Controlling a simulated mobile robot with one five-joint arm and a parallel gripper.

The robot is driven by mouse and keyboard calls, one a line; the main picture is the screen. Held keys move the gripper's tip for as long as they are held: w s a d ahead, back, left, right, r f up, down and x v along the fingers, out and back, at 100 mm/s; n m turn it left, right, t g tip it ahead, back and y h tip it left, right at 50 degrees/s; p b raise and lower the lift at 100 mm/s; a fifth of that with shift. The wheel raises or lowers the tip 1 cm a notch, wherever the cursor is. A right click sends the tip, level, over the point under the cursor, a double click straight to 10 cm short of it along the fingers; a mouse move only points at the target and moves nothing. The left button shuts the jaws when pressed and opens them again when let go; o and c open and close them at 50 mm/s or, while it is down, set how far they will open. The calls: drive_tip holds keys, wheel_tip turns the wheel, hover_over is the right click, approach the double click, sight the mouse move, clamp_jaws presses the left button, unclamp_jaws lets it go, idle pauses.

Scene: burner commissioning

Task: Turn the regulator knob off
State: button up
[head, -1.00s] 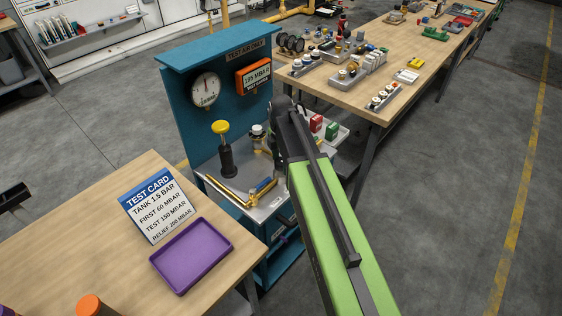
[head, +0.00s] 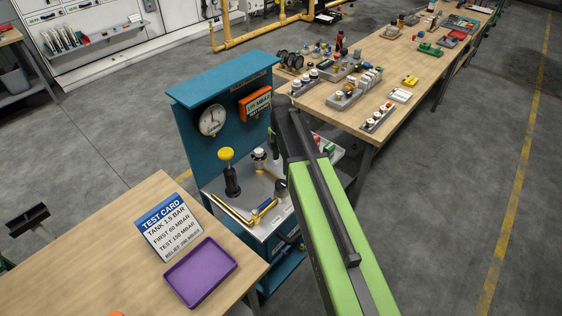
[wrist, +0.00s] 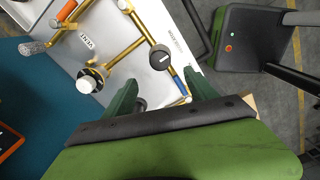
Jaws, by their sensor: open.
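A round black knob with a white mark (wrist: 160,58) sits on the pale panel of the test bench, beside a small label too blurred to read surely. It also shows in the head view (head: 280,186), close to my arm. A white-capped knob with a scale ring (wrist: 88,82) stands to its left; I cannot tell for certain which is the regulator. My gripper (wrist: 159,82) is open and empty, its green fingers apart, with the black knob just beyond the gap between the tips. In the head view my arm hides part of the bench.
Brass pipes (wrist: 138,18), a blue-handled valve (wrist: 181,82) and a yellow-topped black pump (head: 230,175) crowd the bench. A gauge (head: 212,120) and orange display (head: 255,103) are on its teal back. A purple tray (head: 201,272) and test card (head: 170,226) lie on the near table.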

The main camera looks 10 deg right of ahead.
wheel_tip(320, 180, up, 5)
drive_tip(key=p, duration=0.3)
drive_tip(key=shift+f, duration=0.1)
drive_tip(key=s+f+m+b, duration=0.4)
drive_tip(key=s+m, duration=0.3)
drive_tip(key=m, duration=0.3)
drive_tip(key=s+f+m+b, duration=0.4)
drive_tip(key=s+m, duration=0.3)
drive_tip(key=m, duration=0.3)
drive_tip(key=shift+a+f+m+b, duration=0.3)
drive_tip(key=shift+f+m+b, duration=0.1)
drive_tip(key=shift+f, duration=0.05)
drive_tip(key=shift+s, duration=0.1)
